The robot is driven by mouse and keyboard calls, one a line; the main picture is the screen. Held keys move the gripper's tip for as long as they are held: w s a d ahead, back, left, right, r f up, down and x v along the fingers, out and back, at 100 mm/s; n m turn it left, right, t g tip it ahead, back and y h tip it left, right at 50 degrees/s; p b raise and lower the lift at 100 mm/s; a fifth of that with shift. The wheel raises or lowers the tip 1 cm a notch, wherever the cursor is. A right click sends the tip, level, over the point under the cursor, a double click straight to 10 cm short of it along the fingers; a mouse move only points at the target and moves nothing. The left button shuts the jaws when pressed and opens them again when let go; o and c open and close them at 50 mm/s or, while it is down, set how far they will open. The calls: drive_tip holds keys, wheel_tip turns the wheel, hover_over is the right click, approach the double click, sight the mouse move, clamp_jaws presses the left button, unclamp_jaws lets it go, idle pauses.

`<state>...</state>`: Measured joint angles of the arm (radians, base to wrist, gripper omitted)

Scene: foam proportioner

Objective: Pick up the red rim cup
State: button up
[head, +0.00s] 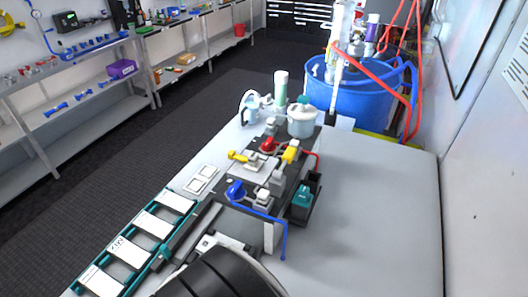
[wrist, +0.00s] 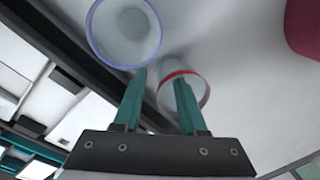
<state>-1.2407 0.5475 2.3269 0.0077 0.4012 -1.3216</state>
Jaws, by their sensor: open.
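In the wrist view, the red rim cup (wrist: 198,88) is pale with a thin red ring round its mouth. My gripper (wrist: 159,78) is open, with two teal fingers spread apart and nothing held between them. The right finger overlaps the cup's mouth in the picture and hides part of it. The cup's left side shows in the gap between the fingers. I cannot tell whether the finger is inside the cup or above it. The head view does not clearly show the cup or the fingertips.
A larger blue-rimmed cup (wrist: 123,33) stands just beyond the left finger. A dark red object (wrist: 304,27) is at the upper right. In the head view, the bench's right side (head: 370,215) is clear, with valves (head: 268,146) and a white pot (head: 302,121) along its middle.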

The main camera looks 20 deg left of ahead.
drive_tip(key=shift+f, duration=0.3)
clamp_jaws()
